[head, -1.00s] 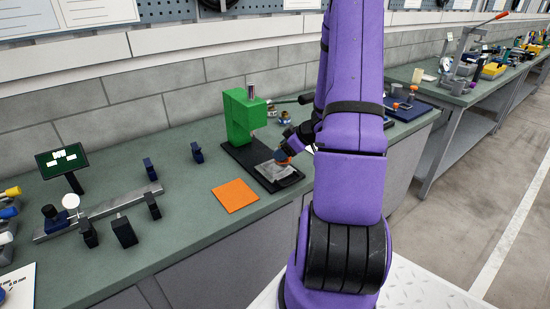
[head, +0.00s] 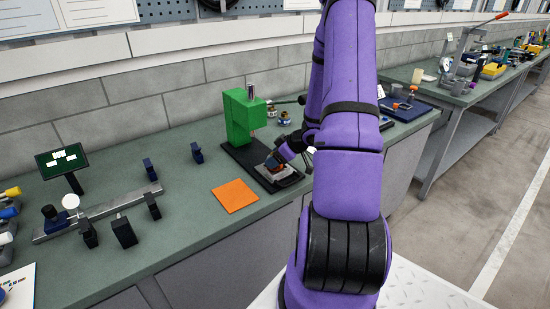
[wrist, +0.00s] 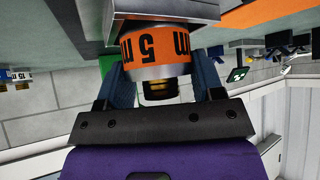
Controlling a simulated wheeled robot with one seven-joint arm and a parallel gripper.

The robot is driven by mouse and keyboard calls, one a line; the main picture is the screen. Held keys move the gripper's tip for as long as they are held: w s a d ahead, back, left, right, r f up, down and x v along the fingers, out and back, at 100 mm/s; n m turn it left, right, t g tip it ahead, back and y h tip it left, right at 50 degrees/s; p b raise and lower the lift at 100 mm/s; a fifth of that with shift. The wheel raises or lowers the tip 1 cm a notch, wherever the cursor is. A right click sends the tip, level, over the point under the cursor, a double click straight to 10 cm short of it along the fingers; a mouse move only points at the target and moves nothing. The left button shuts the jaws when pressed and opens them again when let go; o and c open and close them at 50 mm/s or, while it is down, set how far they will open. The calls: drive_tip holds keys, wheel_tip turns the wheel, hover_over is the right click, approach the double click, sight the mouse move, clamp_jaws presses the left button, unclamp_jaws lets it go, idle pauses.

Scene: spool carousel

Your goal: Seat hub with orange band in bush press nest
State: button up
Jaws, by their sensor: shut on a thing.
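The hub (wrist: 150,48) has an orange band with dark print and a dark, brassy end towards the camera. My gripper (wrist: 163,68) is shut on it, with a blue finger on each side. In the head view my gripper (head: 277,163) is low over the grey nest plate (head: 288,181), on the black base in front of the green bush press (head: 240,118). In the wrist view the hub's far end is against or close to a grey metal block (wrist: 150,10). I cannot tell whether it is seated; the contact is hidden.
An orange mat (head: 235,195) lies left of the press base. A rail fixture (head: 105,208), dark blocks and a small screen (head: 62,158) stand further left. Small parts (head: 284,117) and a dark blue tray (head: 407,108) are to the right.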

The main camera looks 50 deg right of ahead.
drive_tip(key=shift+f, duration=0.1)
drive_tip(key=o, duration=1.4)
drive_tip(key=v, duration=1.2)
